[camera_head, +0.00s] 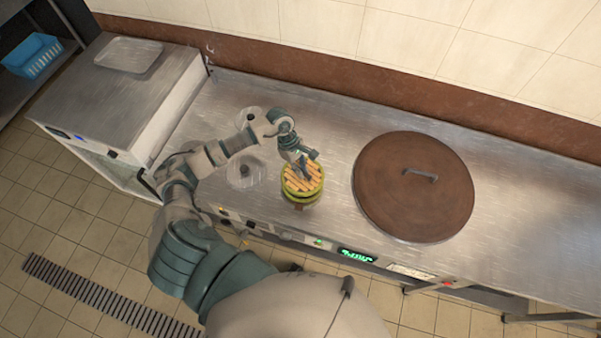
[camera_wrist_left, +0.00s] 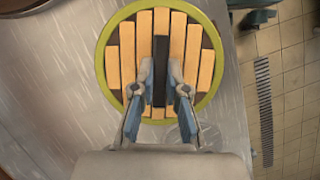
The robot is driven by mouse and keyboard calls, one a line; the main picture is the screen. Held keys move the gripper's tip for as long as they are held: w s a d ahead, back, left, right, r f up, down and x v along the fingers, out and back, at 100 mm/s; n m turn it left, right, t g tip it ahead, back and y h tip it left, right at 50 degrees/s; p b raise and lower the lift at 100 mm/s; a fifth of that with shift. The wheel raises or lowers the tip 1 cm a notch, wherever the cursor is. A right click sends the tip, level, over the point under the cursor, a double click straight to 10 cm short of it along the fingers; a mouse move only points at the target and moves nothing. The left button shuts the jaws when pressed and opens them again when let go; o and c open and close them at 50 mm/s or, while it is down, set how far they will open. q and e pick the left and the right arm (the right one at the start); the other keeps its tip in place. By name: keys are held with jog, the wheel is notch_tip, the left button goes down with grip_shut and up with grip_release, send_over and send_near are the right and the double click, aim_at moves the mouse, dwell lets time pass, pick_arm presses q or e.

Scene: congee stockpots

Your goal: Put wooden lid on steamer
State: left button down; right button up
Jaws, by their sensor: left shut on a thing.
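The wooden lid (camera_head: 296,185) is round, with light slats and a yellow-green rim. It also shows in the left wrist view (camera_wrist_left: 127,52), with a dark bar handle across its middle. My left gripper (camera_head: 303,171) is over the lid, its fingers shut on the handle; both fingers show in the left wrist view (camera_wrist_left: 161,72). A green round body, which looks like the steamer (camera_head: 300,200), shows just below the lid in the head view, mostly hidden by it. I cannot tell whether the lid touches it. My right gripper is not in view.
A large brown round lid (camera_head: 400,200) with a metal handle lies on the steel counter (camera_head: 520,235) to the right. A steel box unit (camera_head: 120,95) with a tray on top stands at the left. Round fittings (camera_head: 243,172) are beside my left arm. The counter's far right is clear.

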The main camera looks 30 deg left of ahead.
pick_arm(q)
notch_tip(320, 180, down, 3)
jog(key=shift+s+d+f+p, duration=0.1)
jog(key=shift+d+p, duration=0.05)
jog(key=shift+p, duration=0.15)
jog(key=shift+a+f, duration=0.15)
jog(key=shift+a, duration=0.05)
jog(key=shift+a+f+b, duration=0.15)
jog(key=shift+f+b, duration=0.1)
jog(key=shift+b, duration=0.15)
jog(key=c, duration=1.2)
grip_release()
jog(key=shift+r, duration=0.1)
jog(key=shift+d+r, duration=0.15)
jog(key=shift+d, duration=0.1)
